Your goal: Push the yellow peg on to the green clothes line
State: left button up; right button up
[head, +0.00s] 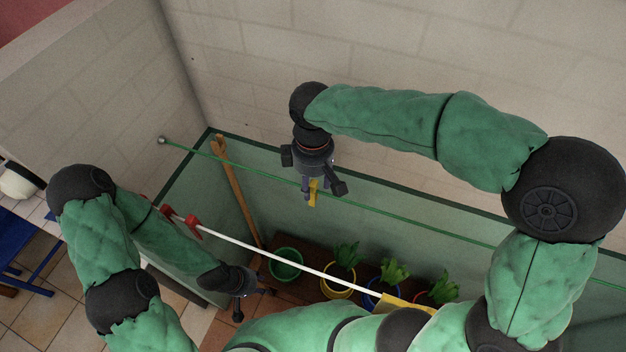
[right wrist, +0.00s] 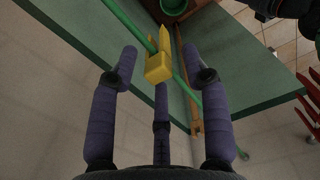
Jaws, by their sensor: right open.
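The yellow peg (head: 313,192) is at the green clothes line (head: 375,208), below my right gripper (head: 321,191). In the right wrist view the peg (right wrist: 159,67) has its two prongs at the line (right wrist: 131,25), which passes by them; how far the peg sits on the line cannot be told. My right gripper's fingers are spread around the peg, with gaps to the two side fingers. My left gripper (head: 252,300) is low at the left, its fingers spread and empty, away from the green line.
A white line (head: 290,257) with red pegs (head: 192,226) runs nearer me. Several potted plants (head: 343,270) and an empty green pot (head: 286,263) stand below, beside a wooden pole (head: 236,185). A pale block wall (head: 400,60) is behind the green line.

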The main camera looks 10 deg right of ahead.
notch_tip(320, 180, up, 12)
dwell(0.5)
jog(key=shift+f, duration=0.1)
